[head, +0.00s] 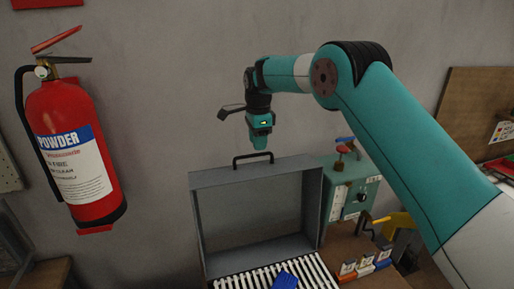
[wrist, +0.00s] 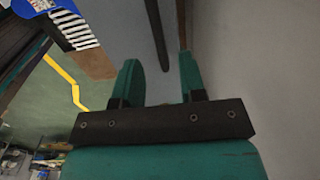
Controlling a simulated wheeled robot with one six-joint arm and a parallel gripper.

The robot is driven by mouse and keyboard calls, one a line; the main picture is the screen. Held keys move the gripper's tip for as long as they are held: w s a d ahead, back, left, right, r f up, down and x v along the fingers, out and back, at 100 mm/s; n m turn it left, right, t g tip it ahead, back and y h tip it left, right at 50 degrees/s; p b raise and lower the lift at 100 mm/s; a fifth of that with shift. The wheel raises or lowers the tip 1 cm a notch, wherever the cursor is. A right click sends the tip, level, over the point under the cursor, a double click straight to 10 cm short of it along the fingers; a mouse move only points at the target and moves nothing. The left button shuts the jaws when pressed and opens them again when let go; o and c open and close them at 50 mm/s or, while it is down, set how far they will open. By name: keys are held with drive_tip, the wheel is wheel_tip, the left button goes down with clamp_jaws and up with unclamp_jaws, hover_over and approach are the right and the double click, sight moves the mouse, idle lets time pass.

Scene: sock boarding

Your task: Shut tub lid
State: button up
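The tub's grey lid (head: 255,215) stands open, upright, against the wall side. A black handle (head: 253,158) is on its top edge. The tub below holds a row of white slats (head: 262,278) with a blue item (head: 285,281) on them; its front is cut off. My gripper (head: 258,147) points down just above the lid's handle, apparently not touching it. In the wrist view my gripper (wrist: 160,68) has its two teal fingers apart with nothing held between them. A dark bar (wrist: 156,40), possibly the handle, shows beyond the fingers.
A teal box (head: 350,190) with a red knob stands right of the lid. Small orange, white and blue packets (head: 365,268) lie on the wooden bench to the right. A red fire extinguisher (head: 68,150) hangs on the wall at left. Space above the slats looks clear.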

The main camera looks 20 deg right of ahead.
drive_tip(key=shift+f+p, duration=0.45)
drive_tip(key=shift+f, duration=1.35)
clamp_jaws()
